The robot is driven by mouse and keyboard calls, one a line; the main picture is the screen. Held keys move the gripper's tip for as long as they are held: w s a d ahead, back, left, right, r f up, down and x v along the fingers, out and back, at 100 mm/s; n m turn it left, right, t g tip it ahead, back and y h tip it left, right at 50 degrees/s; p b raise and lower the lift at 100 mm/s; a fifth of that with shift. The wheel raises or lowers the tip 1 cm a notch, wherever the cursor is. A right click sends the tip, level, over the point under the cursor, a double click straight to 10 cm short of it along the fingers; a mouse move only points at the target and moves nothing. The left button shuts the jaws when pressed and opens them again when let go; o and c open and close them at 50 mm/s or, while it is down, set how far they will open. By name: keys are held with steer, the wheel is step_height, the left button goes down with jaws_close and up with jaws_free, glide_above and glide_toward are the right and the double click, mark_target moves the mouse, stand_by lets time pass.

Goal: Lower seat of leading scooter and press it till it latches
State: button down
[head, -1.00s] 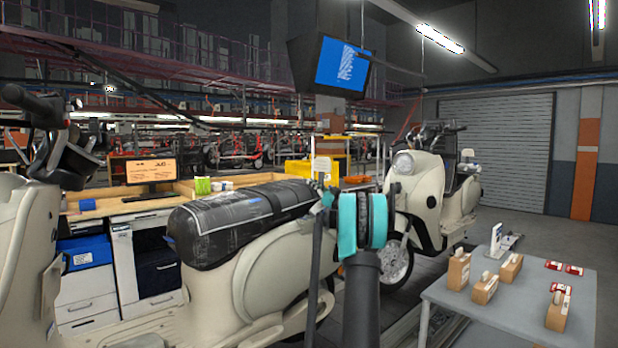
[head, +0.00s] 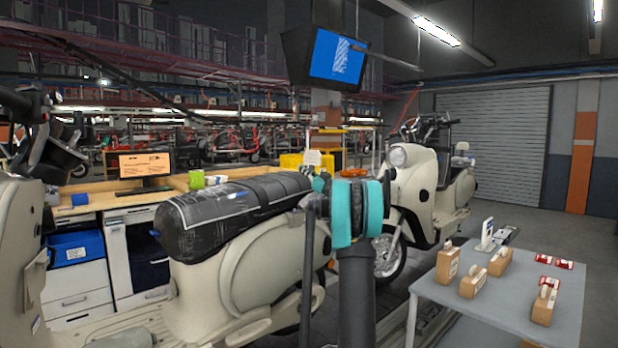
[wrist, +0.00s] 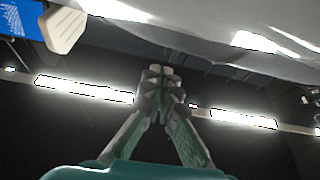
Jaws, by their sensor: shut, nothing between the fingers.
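The leading scooter's cream body (head: 255,280) fills the left and middle of the head view. Its black seat (head: 235,210), wrapped in clear plastic, lies roughly level along the top of the body. Whether its rear edge is latched cannot be told; my arm covers the rear end of the scooter. My gripper shows in the wrist view (wrist: 160,72), with its fingers closed together and empty. A pale surface (wrist: 225,35) hangs across the top of that view, above and apart from the fingertips. In the head view the fingers are hidden around the seat's rear end.
A grey table (head: 490,300) with several small boxes stands at right. Another cream scooter (head: 420,195) stands behind my arm. A workbench (head: 90,205) with a monitor lies beyond the seat. A blue screen (head: 337,62) hangs overhead. Open floor lies at far right.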

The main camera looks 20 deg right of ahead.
steer(key=v, duration=0.9)
steer(key=s+a+f+m+g+h, duration=0.1)
steer(key=s+a+f+g+h, duration=0.2)
steer(key=s+f, duration=1.1)
steer(key=s+a+f+m+g+h, duration=0.2)
steer(key=s+a+f+g, duration=0.6)
steer(key=s+a+f, duration=0.6)
steer(key=s+a+f+m+g+h, duration=0.2)
steer(key=s+a+f+g+h, duration=0.2)
steer(key=s+a+f, duration=0.4)
steer(key=s+f, duration=0.4)
steer(key=s, duration=0.3)
steer(key=s+f+g, duration=0.1)
steer(key=s+f, duration=0.2)
steer(key=s, duration=0.5)
steer(key=shift+s+a+f, duration=0.2)
steer(key=shift+s+f, duration=0.05)
steer(key=shift+f, duration=0.1)
